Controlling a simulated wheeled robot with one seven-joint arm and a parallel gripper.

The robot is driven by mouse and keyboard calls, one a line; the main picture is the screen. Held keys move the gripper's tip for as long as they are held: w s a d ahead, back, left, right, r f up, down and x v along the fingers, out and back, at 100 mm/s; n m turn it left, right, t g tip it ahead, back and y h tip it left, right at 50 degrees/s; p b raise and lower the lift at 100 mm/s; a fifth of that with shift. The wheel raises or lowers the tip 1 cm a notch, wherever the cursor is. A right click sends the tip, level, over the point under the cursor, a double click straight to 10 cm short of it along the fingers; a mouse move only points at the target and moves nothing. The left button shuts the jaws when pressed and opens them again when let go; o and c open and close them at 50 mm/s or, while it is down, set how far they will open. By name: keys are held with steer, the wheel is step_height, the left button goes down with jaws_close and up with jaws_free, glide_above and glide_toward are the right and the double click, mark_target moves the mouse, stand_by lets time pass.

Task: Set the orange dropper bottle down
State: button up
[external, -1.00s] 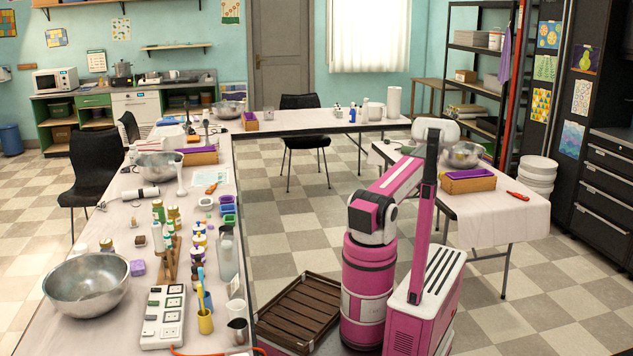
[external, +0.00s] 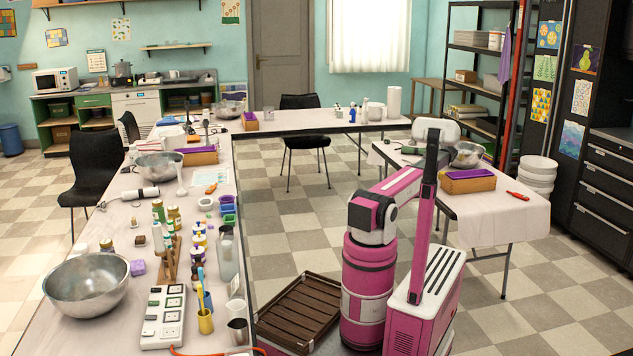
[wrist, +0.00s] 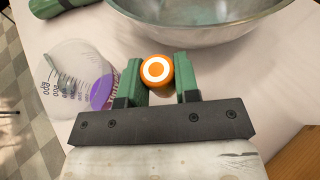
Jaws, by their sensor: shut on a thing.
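The orange dropper bottle (wrist: 157,72) shows end-on in the wrist view, with a white ring on its round orange end. My gripper (wrist: 159,78) has its green fingers on either side of the bottle and is shut on it. The bottle is just in front of a steel bowl (wrist: 200,22), over or on the pale tabletop. I cannot tell whether its base touches the table. In the external view my own arm hides the gripper and the bottle.
A clear measuring cup (wrist: 75,80) with a purple label is close to the left finger. A green cylinder (wrist: 58,5) lies at the upper left. On the right table (external: 512,215), a wooden box (external: 468,186) and a red-handled tool (external: 518,196) sit right of my arm.

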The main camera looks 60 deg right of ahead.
steer(key=shift+f, duration=2.4)
steer(key=o, duration=0.9)
steer(key=shift+f, duration=0.1)
steer(key=v, duration=1.2)
steer(key=shift+r, duration=0.25)
